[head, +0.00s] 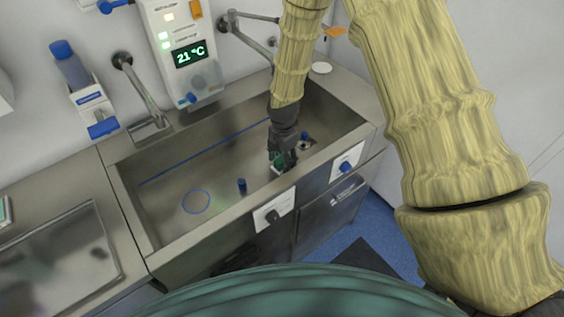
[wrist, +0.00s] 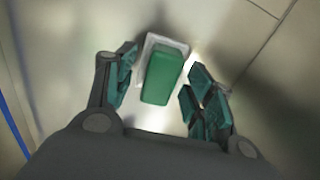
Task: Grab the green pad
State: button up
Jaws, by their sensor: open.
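The green pad (wrist: 165,74) lies on a small pale holder (wrist: 151,42) on the metal floor of the sink. In the wrist view it sits between the two fingers of my gripper (wrist: 162,90), which are spread apart on either side, with a gap visible around it. The fingers do not appear to touch the pad. In the head view my gripper (head: 284,160) reaches down into the right part of the sink (head: 160,215). There the pad is mostly hidden by the gripper, with only a bit of green showing.
A small blue-capped item (head: 242,185) stands in the sink left of my gripper. A blue ring (head: 196,201) marks the sink floor further left. The sink's front rim runs close to my gripper. A tap (head: 140,92) and a temperature display (head: 189,53) are at the back.

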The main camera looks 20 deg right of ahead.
jog(key=shift+f, duration=0.1)
jog(key=c, duration=1.1)
